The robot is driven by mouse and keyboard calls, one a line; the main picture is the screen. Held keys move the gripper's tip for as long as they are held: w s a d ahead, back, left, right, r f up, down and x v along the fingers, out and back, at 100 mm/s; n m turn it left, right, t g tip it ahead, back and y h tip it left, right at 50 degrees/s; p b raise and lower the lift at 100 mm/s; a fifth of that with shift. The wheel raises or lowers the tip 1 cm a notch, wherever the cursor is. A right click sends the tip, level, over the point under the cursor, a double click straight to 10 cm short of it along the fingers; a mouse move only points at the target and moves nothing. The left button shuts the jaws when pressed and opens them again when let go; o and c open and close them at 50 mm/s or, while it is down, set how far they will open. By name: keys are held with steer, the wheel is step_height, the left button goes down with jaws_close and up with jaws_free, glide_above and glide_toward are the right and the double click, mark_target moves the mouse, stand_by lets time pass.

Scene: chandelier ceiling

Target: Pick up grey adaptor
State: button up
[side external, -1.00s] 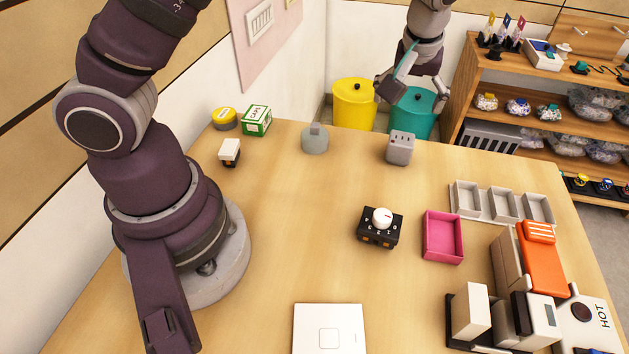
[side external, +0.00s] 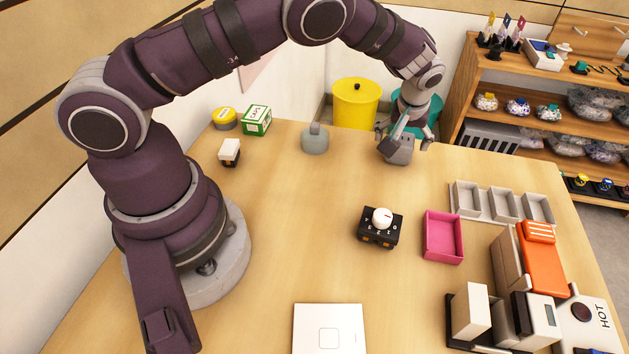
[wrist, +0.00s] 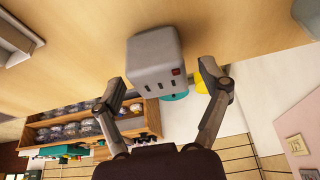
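The grey adaptor (side external: 400,155) is a rounded box standing on the far part of the wooden table in the side external view. Its upper part is partly hidden by my gripper (side external: 403,140), which is just above it. In the wrist view the adaptor (wrist: 152,45) shows dark slots and a small red patch on its facing side. My gripper (wrist: 162,80) is open, with one finger toward each side of the adaptor and gaps showing. I cannot tell whether the fingertips reach down past its top.
A grey-green weight-like object (side external: 315,141) stands left of the adaptor. A black box with a white knob (side external: 380,228) and a pink tray (side external: 457,238) are nearer. Yellow (side external: 355,105) and teal bins stand behind the table. The table around the adaptor is clear.

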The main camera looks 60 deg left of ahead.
steer(key=c, duration=1)
steer(key=shift+c, duration=0.2)
